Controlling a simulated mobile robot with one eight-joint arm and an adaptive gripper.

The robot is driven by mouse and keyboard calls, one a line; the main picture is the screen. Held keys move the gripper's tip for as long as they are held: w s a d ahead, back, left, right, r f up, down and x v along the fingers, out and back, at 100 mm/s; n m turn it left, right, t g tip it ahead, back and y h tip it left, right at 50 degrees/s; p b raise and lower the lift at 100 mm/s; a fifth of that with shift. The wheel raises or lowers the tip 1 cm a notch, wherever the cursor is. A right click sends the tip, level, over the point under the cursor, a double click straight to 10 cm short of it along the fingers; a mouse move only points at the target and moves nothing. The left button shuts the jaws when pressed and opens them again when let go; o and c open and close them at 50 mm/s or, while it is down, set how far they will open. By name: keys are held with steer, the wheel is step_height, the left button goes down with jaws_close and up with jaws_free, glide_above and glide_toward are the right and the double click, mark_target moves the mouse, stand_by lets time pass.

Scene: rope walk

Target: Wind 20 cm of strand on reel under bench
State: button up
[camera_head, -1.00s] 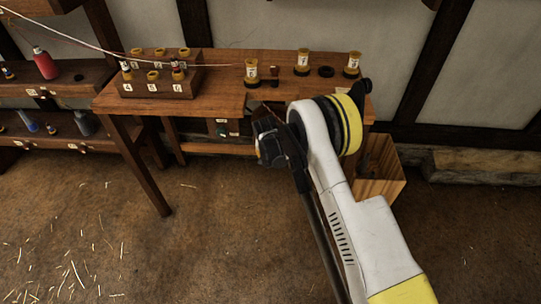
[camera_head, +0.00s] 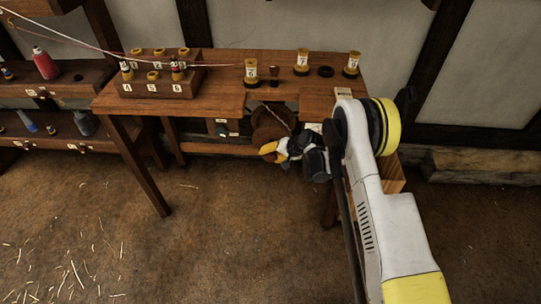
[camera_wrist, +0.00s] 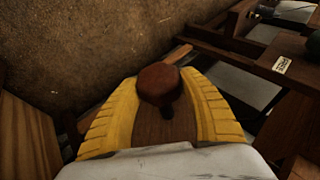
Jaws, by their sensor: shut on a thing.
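The reel (camera_head: 268,122) is a round brown wooden shape under the bench (camera_head: 205,103), showing through a gap in its front edge. My gripper (camera_head: 268,150), with yellow fingertips, is at the reel's lower front. In the wrist view my gripper (camera_wrist: 162,105) is shut on a rounded reddish-brown knob (camera_wrist: 160,80), with a yellow finger on each side. The knob appears to be the reel's handle; its shaft is largely hidden. A pale strand (camera_head: 150,58) runs from the upper left to the bench top. A thin pale line crosses near the reel; I cannot tell whether it is the strand.
A wooden block with bobbins (camera_head: 150,88) stands on the bench's left, and several yellow-ended spools (camera_head: 302,65) stand along its back. The bench legs (camera_head: 140,170) flank the space below. A wooden box (camera_head: 392,176) is behind my arm.

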steer(key=shift+y, duration=0.5)
steer(key=o, duration=1.2)
steer(key=v, duration=1.2)
steer(key=shift+f, duration=0.2)
steer(key=shift+s+d, duration=0.1)
